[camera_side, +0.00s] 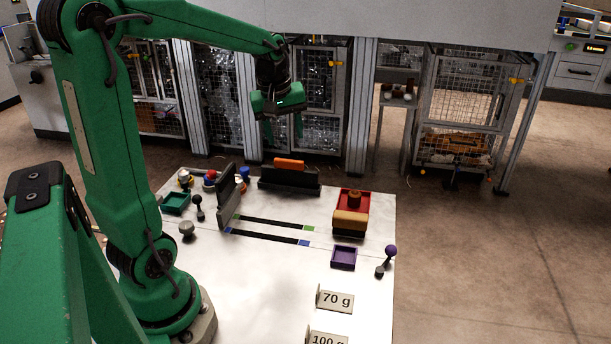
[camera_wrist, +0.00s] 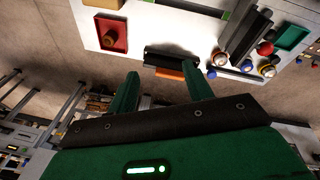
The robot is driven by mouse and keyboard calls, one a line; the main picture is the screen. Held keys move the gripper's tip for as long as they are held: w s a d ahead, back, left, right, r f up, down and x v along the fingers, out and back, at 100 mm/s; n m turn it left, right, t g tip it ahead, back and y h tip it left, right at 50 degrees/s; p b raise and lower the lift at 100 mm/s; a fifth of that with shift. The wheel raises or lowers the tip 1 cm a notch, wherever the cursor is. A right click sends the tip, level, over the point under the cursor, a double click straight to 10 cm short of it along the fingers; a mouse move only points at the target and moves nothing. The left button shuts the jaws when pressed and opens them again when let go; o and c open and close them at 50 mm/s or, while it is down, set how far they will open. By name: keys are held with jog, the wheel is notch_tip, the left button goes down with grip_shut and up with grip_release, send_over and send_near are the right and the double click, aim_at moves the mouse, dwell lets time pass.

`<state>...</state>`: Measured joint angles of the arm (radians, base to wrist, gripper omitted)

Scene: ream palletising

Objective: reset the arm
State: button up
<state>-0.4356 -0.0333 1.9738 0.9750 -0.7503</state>
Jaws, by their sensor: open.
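My green arm is raised, and my gripper (camera_side: 284,128) hangs open and empty above the far side of the white table (camera_side: 270,290). In the wrist view the two green fingers of my gripper (camera_wrist: 162,88) are spread apart with nothing between them. Below and beyond them, the wrist view shows a dark block with an orange piece (camera_wrist: 170,73) and a red tray with a brown knob (camera_wrist: 108,38). My gripper touches nothing.
Wire cages stand behind.

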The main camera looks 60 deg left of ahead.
jog(key=s+d+r+m+t+h, duration=0.1)
jog(key=s+d+m+t, duration=0.2)
jog(key=s+d+m, duration=1)
jog(key=shift+d+m, duration=0.3)
jog(key=shift+d, duration=1.45)
